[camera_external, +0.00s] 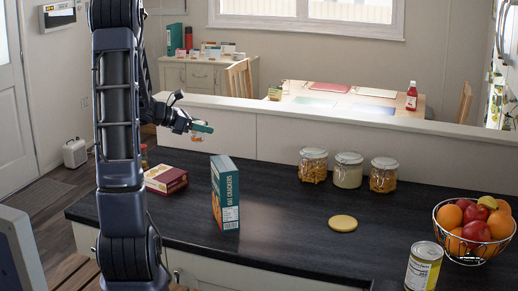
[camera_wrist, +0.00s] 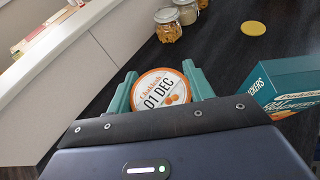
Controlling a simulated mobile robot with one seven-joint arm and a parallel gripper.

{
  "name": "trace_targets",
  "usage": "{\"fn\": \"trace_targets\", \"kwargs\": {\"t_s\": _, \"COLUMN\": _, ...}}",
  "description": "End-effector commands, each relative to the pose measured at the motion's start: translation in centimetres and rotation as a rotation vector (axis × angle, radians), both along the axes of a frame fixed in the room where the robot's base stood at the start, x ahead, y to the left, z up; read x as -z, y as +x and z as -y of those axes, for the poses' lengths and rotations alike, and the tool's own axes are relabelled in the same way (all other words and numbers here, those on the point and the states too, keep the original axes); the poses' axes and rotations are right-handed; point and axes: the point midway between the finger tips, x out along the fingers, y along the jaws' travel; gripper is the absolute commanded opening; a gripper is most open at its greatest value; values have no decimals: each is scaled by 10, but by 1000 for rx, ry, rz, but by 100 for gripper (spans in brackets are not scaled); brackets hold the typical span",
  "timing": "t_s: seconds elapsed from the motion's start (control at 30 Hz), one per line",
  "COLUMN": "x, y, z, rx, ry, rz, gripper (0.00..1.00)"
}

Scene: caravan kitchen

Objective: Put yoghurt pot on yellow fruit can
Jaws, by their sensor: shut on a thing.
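My gripper (camera_wrist: 160,92) is shut on the yoghurt pot (camera_wrist: 161,87). The pot's round lid shows between the teal fingers in the wrist view, with an orange rim and the print "01 DEC". In the external view my gripper (camera_external: 201,131) is above the back left of the dark counter, and the pot (camera_external: 196,138) shows small below the fingers. The yellow fruit can (camera_external: 424,267), with a yellow and white label and a metal top, stands upright at the front right of the counter, far from my gripper. The can is not in the wrist view.
A cracker box (camera_external: 225,193) stands upright mid-counter, with a red box (camera_external: 165,179) left of it. Several jars (camera_external: 348,171) stand at the back by the low wall. A yellow disc (camera_external: 343,223) lies on the counter. A wire fruit bowl (camera_external: 469,259) stands behind the can.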

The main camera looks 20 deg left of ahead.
Motion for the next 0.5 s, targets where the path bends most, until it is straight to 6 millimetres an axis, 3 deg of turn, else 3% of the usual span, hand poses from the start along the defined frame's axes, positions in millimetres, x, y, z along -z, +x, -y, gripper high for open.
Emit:
{"fn": "trace_targets", "kwargs": {"t_s": 0.37, "x": -10, "y": 1, "z": 2, "rx": 4, "ry": 0, "rz": 0, "gripper": 26}}
{"fn": "trace_targets", "kwargs": {"t_s": 0.5, "x": -12, "y": 7, "z": 22, "rx": 44, "ry": 1, "rz": 1, "gripper": 26}}
